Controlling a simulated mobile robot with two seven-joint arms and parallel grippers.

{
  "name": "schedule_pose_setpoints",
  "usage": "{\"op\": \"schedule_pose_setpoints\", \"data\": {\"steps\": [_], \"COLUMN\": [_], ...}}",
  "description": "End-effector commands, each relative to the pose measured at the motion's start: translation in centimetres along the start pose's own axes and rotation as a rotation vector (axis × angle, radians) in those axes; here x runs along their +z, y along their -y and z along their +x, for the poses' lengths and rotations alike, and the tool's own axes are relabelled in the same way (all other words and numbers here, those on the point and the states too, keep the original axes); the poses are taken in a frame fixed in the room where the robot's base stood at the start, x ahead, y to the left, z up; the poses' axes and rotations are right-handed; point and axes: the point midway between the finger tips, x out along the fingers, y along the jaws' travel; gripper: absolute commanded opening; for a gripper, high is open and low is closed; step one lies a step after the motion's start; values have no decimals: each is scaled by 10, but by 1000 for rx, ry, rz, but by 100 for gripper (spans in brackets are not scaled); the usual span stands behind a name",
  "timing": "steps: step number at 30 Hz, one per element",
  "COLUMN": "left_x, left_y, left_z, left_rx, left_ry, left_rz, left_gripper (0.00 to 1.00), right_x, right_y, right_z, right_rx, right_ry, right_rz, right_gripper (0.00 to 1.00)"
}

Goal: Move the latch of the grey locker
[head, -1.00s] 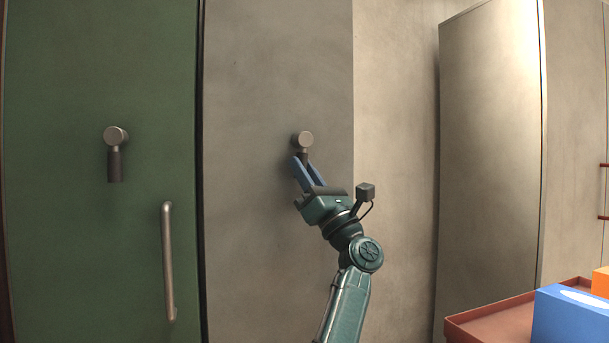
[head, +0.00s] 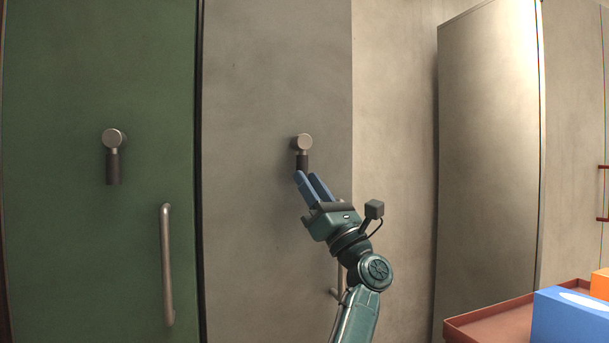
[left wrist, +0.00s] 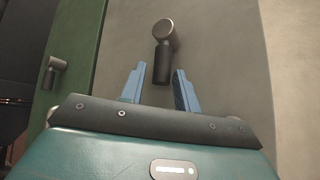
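The grey locker's door (head: 250,240) stands in the middle of the head view and looks shut. Its latch (head: 303,158) has a round metal hub and a dark lever hanging straight down. My left gripper (head: 308,176) is just below the lever, its blue fingers pointing up at it. The left wrist view shows the fingers (left wrist: 155,72) apart, with the latch lever (left wrist: 162,68) appearing between their tips; I cannot tell whether they touch it. Nothing is gripped. My right gripper is not in view.
A green locker (head: 90,250) with a similar hanging latch (head: 113,160) and a bar handle (head: 167,265) stands at left. A handle (head: 337,292) shows partly behind my arm. A red tray (head: 490,326) with a blue box (head: 570,318) is at lower right.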

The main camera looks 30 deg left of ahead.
Motion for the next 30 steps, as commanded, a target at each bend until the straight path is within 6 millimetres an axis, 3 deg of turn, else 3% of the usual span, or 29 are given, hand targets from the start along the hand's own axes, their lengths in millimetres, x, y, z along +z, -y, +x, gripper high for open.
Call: {"op": "schedule_pose_setpoints", "data": {"steps": [6,12,18,30], "left_x": [0,0,0,0], "left_y": [1,1,0,0], "left_z": [-53,-87,-102,-102], "left_rx": [-4,-3,-1,-1], "left_ry": [-1,0,0,1], "left_rz": [0,0,0,0], "left_gripper": [31,31,31,31], "right_x": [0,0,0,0], "right_y": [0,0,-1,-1], "right_z": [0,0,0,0], "right_rx": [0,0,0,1], "right_ry": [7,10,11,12], "right_rz": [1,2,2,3], "right_gripper": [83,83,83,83]}}
